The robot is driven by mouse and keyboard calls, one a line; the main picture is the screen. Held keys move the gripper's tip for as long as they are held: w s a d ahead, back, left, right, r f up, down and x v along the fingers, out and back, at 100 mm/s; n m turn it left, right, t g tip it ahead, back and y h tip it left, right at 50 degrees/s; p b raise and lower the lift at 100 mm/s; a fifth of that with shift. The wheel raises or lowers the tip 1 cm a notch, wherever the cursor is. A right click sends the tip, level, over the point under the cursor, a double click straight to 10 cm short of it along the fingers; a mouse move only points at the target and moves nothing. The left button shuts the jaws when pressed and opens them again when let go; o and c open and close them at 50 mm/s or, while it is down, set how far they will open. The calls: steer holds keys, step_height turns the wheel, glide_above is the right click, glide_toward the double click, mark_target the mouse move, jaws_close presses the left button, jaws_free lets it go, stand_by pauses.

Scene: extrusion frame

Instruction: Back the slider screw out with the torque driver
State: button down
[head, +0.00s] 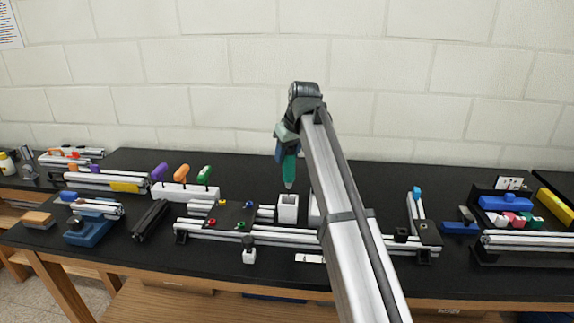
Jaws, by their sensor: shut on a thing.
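My gripper (287,135) is above the middle of the bench, shut on a teal-green driver (289,168). The driver hangs nearly upright, tip down. Its tip appears just above the open top of a white square holder (288,208); I cannot tell whether it is inside or behind the rim. The aluminium extrusion frame (275,238) lies across the bench in front of the holder. I cannot make out which part is the slider screw. My arm hides part of the frame.
A dark plate (232,216) with several coloured knobs lies left of the holder. A white rack (185,191) holds purple, orange and green-handled tools. Blue fixture (88,230) stands far left. A black tray (520,225) of coloured parts is at right. The bench behind the holder is clear.

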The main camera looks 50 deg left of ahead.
steer(key=w+d+r+m, duration=0.1)
steer(key=w+d+r, duration=0.3)
steer(key=w+d, duration=0.15)
steer(key=s+d+n, duration=0.1)
steer(key=s+d, duration=0.3)
steer(key=d, duration=0.6)
steer(key=shift+s+d+f, duration=0.3)
steer(key=shift+s+d, duration=0.1)
steer(key=shift+f, duration=0.1)
steer(key=shift+f, duration=2.75)
steer(key=c, duration=1.9)
jaws_free()
steer(key=shift+s+d+f, duration=0.1)
steer(key=shift+f, duration=0.65)
steer(key=shift+r, duration=0.25)
jaws_close()
